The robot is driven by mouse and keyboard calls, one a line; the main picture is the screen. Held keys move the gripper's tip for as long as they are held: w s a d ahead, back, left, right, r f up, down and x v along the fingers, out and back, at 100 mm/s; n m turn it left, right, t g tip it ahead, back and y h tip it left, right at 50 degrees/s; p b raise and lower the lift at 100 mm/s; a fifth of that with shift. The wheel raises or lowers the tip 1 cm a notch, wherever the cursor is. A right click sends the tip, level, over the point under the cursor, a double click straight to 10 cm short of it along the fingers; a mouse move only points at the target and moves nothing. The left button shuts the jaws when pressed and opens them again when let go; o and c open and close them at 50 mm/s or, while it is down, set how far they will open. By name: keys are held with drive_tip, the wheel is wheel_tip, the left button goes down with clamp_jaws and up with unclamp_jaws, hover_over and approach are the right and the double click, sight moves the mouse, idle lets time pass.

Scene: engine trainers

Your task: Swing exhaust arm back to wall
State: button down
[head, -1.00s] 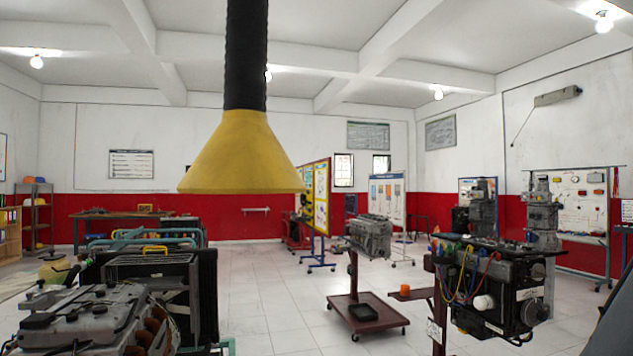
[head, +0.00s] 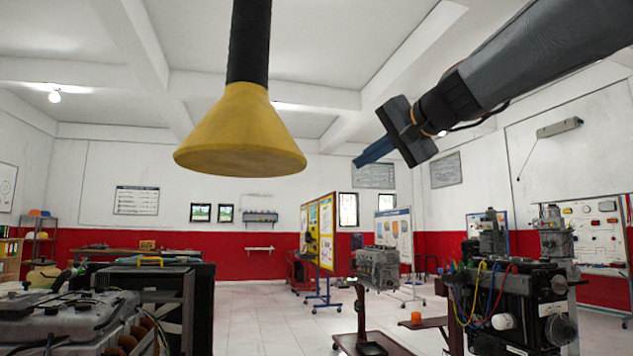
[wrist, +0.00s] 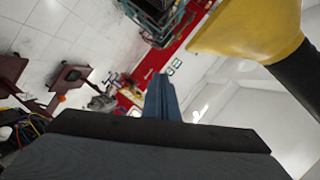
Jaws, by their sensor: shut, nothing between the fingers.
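The exhaust arm ends in a yellow cone-shaped hood (head: 240,135) on a black hose (head: 249,42). It hangs from above, left of centre in the head view, mouth down and slightly tilted. The hood also shows at the upper right of the wrist view (wrist: 250,30). Its upper mounting is out of frame. The fingers (wrist: 163,95) are together and hold nothing. The far wall (head: 300,190) is white above and red below.
An engine (head: 65,315) and a dark radiator-like unit (head: 150,300) stand at lower left. An engine on a stand (head: 378,268) and a wired engine trainer (head: 510,300) stand to the right. Yellow display boards (head: 319,230) stand behind. Open tiled floor (head: 265,315) lies between.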

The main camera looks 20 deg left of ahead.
wheel_tip(320, 180, up, 5)
drive_tip(key=s+a+y, duration=0.1)
drive_tip(key=s, duration=0.1)
drive_tip(key=shift+a+r+y+b, duration=0.2)
drive_tip(key=shift+a+y+b, duration=0.1)
drive_tip(key=shift+a, duration=0.05)
drive_tip(key=shift+a, duration=0.1)
drive_tip(key=w+a+f+p, duration=0.3)
drive_tip(key=w+a, duration=0.1)
drive_tip(key=a, duration=0.6)
drive_tip(key=shift+a, duration=0.2)
drive_tip(key=shift+s+f, duration=0.1)
